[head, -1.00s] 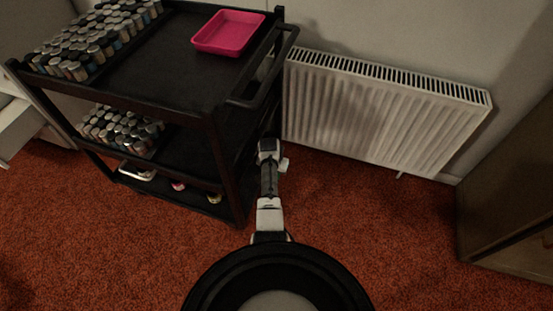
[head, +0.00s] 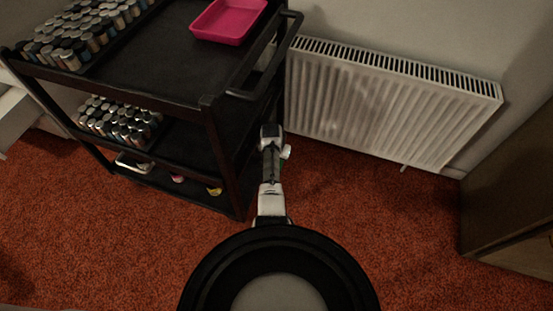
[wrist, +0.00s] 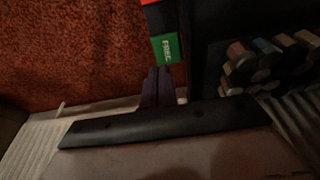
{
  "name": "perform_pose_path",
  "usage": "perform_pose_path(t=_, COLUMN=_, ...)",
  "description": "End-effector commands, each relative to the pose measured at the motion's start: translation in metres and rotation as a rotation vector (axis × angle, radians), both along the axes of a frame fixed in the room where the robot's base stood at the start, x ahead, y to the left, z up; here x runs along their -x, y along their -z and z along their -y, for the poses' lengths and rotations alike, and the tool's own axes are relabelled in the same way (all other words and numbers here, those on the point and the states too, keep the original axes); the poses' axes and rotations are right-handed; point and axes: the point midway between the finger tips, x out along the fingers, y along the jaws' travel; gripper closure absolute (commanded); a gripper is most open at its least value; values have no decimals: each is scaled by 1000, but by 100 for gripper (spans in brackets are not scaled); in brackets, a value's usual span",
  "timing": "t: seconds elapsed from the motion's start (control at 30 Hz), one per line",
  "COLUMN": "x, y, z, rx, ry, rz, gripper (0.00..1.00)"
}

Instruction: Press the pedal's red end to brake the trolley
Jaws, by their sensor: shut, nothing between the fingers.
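The black trolley (head: 214,106) stands at left in the head view. In the wrist view, the pedal's green end (wrist: 167,48) carries a white label, and a sliver of its red end (wrist: 150,2) shows at the top edge with a black stretch between. My gripper (wrist: 158,72) is shut and empty, with its dark fingertips just below the green end in the picture. Whether they touch it I cannot tell. In the head view my arm hides the fingertips and most of the pedal; only a speck of green shows beside the wrist.
Several capped bottles (head: 70,42) and a pink tray (head: 228,22) are on the trolley's top. A white radiator (head: 385,100) is on the wall behind. A brown cabinet (head: 510,200) stands at right. Red carpet (head: 400,235) is clear between my base and the cabinet.

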Motion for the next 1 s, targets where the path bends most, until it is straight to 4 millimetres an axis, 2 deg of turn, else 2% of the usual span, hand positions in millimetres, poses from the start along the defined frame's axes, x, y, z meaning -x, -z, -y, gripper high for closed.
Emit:
perform_pose_path(t=0.03, x=-1, y=10, z=1, rx=0, ry=0, rz=0, gripper=100)
perform_pose_path(t=0.6, x=-15, y=74, z=5, rx=0, ry=1, rz=1, gripper=100)
perform_pose_path(t=0.8, x=-18, y=85, z=6, rx=0, ry=1, rz=1, gripper=100)
perform_pose_path(t=1.0, x=-19, y=85, z=6, rx=0, ry=0, rz=0, gripper=100)
